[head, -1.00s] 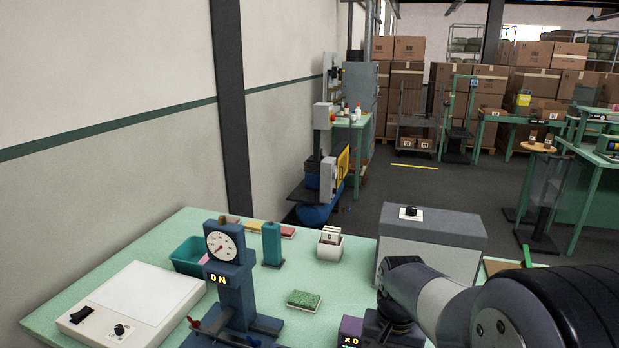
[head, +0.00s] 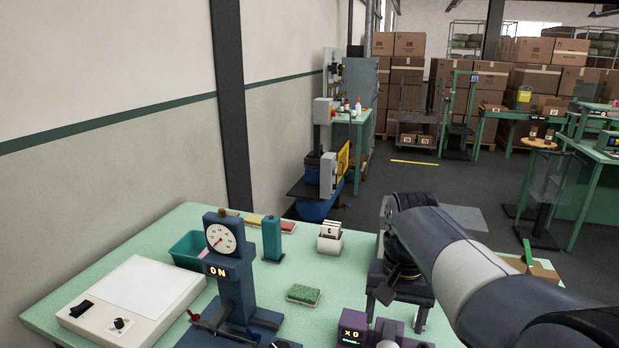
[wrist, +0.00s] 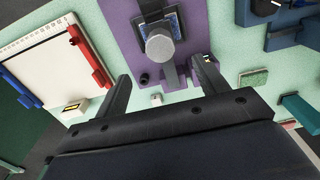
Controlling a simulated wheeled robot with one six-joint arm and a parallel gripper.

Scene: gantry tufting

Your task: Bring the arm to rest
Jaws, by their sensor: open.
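My gripper (head: 402,303) hangs from my arm at the right of the table in the head view. Its jaws are apart and nothing is between them. In the wrist view, my gripper (wrist: 165,85) shows its two dark fingers spread, with a purple device (wrist: 118,22) beyond them. The device carries a pale round knob (wrist: 160,42), seen between and beyond the fingers. In the head view, the purple device (head: 352,333) shows a lit display and is partly cut off by the bottom edge.
A blue dial gauge stand (head: 230,265), a white light box (head: 130,300), a green sponge (head: 304,294), a teal bin (head: 187,250) and a white card holder (head: 330,240) stand on the pale green table (head: 285,325).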

